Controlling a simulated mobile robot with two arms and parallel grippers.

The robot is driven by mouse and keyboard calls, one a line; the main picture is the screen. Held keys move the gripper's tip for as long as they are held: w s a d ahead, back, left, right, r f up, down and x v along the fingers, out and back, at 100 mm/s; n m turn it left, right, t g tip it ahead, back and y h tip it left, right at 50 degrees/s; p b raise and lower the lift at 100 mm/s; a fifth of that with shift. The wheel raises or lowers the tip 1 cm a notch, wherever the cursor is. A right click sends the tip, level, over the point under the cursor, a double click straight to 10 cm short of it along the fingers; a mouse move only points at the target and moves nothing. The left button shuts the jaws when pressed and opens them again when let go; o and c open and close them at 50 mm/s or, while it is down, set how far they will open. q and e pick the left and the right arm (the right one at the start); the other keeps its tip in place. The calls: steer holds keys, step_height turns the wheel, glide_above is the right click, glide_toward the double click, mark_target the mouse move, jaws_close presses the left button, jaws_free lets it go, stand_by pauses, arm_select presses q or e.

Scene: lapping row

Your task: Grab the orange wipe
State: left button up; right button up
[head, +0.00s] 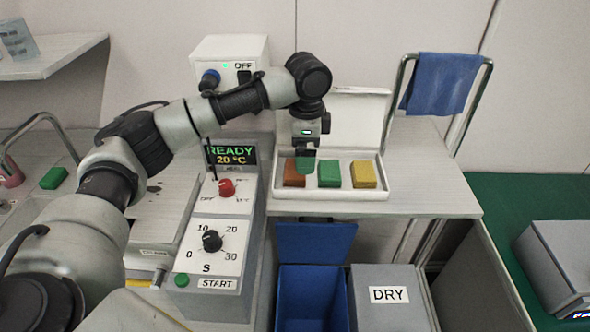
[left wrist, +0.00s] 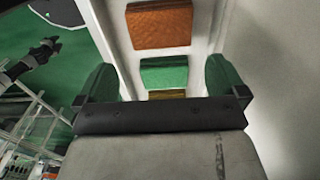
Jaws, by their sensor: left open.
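The orange wipe (head: 291,177) is a folded block in a shallow white box, leftmost of three wipes. A green wipe (head: 329,174) and a yellow wipe (head: 363,175) lie to its right. My left gripper (head: 305,163) hangs at the box near the orange and green wipes and partly covers the orange one. In the left wrist view the orange wipe (left wrist: 160,26) lies beyond the fingertips, with the green wipe (left wrist: 164,72) between the two fingers of my left gripper (left wrist: 161,70). The gripper is open and holds nothing.
The white box (head: 330,193) has its lid standing open behind. A control unit reading READY (head: 228,153) stands left of it. Below are an open blue bin (head: 308,300) and a DRY bin (head: 405,318). A blue cloth (head: 440,85) hangs on a rail at right.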

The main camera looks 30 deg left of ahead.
arm_select(q)
steer(key=shift+f, duration=0.35)
step_height(320, 180, down, 4)
steer(key=shift+w+f+p, duration=0.1)
steer(key=shift+f+p, duration=0.05)
steer(key=shift+p, duration=0.4)
steer(key=shift+f, duration=0.45)
arm_select(e)
steer(key=shift+w+a+r, duration=0.1)
steer(key=shift+w+r, duration=0.2)
steer(key=shift+w, duration=0.2)
steer(key=shift+w+a+r, duration=0.1)
steer(key=shift+w+r, duration=0.2)
steer(key=shift+w, duration=0.2)
arm_select(q)
steer(key=shift+c, duration=0.3)
arm_select(e)
steer(key=shift+s, duration=0.1)
arm_select(q)
steer(key=c, duration=0.7)
arm_select(e)
steer(key=shift+s, duration=0.25)
